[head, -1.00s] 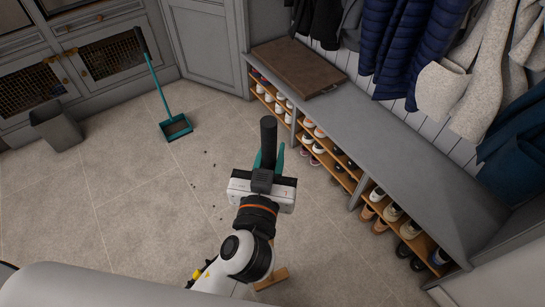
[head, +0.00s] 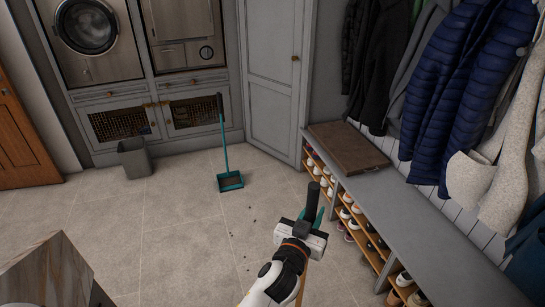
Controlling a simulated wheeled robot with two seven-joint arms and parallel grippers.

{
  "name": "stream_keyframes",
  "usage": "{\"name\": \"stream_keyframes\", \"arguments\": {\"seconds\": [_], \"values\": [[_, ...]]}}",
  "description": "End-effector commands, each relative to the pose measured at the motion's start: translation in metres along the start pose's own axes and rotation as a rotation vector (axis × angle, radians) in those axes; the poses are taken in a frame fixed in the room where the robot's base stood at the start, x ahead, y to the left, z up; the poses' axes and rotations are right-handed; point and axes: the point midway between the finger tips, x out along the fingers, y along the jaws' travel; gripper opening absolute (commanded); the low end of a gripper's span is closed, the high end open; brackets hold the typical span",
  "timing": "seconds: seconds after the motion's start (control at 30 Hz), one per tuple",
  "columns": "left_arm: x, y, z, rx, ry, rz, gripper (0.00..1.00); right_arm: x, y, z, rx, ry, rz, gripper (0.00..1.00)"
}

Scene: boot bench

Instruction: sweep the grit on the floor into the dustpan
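The teal dustpan (head: 230,184) stands on the tiled floor before the grey cabinets, its long handle upright and leaning slightly, with a black grip on top. Dark specks of grit (head: 251,220) lie scattered on the floor between the dustpan and my arm. The gripper is right of and nearer than the grit. My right gripper is not in view.
A grey bin (head: 135,158) stands left of the dustpan. A bench (head: 400,207) with shoes on shelves below runs along the right, under hanging coats. A wood-topped block (head: 45,268) fills the lower left corner. The floor between is clear.

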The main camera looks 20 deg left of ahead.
Motion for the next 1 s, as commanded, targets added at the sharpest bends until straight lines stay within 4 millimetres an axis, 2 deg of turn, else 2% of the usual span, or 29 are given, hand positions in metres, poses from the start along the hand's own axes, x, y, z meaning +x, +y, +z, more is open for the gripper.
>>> {"name": "stream_keyframes", "arguments": {"seconds": [0.03, 0.2, 0.33, 0.5, 0.7, 1.0], "values": [[0.017, 0.014, 0.007, 0.000, -0.006, 0.010, 0.00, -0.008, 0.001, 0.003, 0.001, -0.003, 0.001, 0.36], [0.062, 0.064, 0.011, 0.000, -0.008, 0.046, 0.00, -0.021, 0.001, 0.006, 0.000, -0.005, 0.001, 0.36], [0.087, 0.101, 0.017, -0.001, -0.008, 0.083, 0.00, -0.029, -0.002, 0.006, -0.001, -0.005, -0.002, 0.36], [0.106, 0.137, 0.023, -0.001, -0.007, 0.129, 0.00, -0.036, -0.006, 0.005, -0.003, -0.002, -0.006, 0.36], [0.117, 0.162, 0.027, 0.000, -0.006, 0.166, 0.00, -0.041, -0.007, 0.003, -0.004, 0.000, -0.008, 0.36], [0.119, 0.167, 0.026, 0.001, -0.005, 0.174, 0.00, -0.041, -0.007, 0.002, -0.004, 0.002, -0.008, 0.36]]}}
